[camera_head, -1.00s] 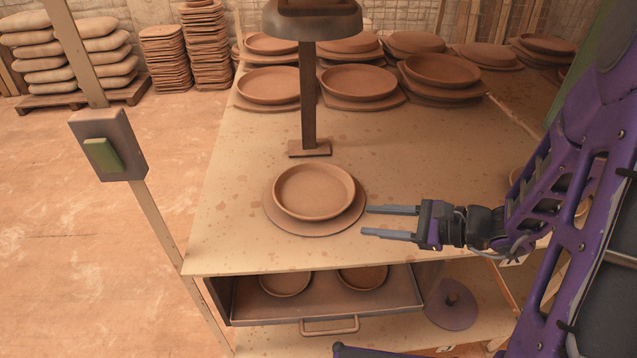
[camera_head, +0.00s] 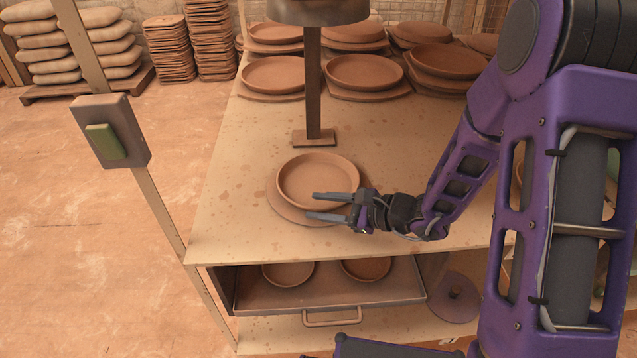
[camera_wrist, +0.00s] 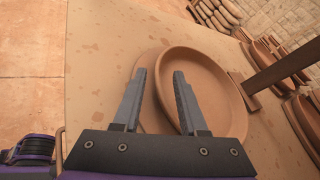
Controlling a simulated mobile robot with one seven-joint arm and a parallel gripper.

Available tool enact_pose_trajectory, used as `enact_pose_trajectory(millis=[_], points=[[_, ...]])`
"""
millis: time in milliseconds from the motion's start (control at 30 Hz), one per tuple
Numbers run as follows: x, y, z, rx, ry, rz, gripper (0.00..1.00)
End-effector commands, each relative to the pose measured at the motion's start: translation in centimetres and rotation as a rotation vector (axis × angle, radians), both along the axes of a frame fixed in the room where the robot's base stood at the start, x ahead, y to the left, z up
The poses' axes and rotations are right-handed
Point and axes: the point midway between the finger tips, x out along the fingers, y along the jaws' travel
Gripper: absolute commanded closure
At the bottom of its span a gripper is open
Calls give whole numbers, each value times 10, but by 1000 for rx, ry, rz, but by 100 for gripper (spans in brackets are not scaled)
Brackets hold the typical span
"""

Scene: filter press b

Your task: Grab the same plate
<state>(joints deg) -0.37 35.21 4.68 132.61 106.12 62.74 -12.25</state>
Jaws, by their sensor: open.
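A round clay plate (camera_head: 318,178) with a raised rim lies on a flat round bat (camera_head: 284,207) near the front of the table. My gripper (camera_head: 314,206) is open and reaches in from the right at the plate's front right edge. In the wrist view, the plate (camera_wrist: 215,85) shows with its left rim between the two fingers of my gripper (camera_wrist: 159,82). The bat (camera_wrist: 150,110) shows left of the plate. I cannot tell whether a finger touches the plate.
A press post (camera_head: 313,85) with a wide head stands on the table (camera_head: 230,215) behind the plate. Several stacked plates (camera_head: 364,72) line the back. An open drawer (camera_head: 330,293) under the tabletop holds plates. A switch box (camera_head: 110,130) stands at the left.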

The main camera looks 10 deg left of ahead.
Motion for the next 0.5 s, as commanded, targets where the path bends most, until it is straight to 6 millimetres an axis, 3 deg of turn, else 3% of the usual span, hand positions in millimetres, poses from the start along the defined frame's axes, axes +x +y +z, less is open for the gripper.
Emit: enact_pose_trajectory(millis=[200, 500], points=[[8, 32, -9, 1, 0, 4, 58], [11, 39, -11, 0, -1, 2, 58]])
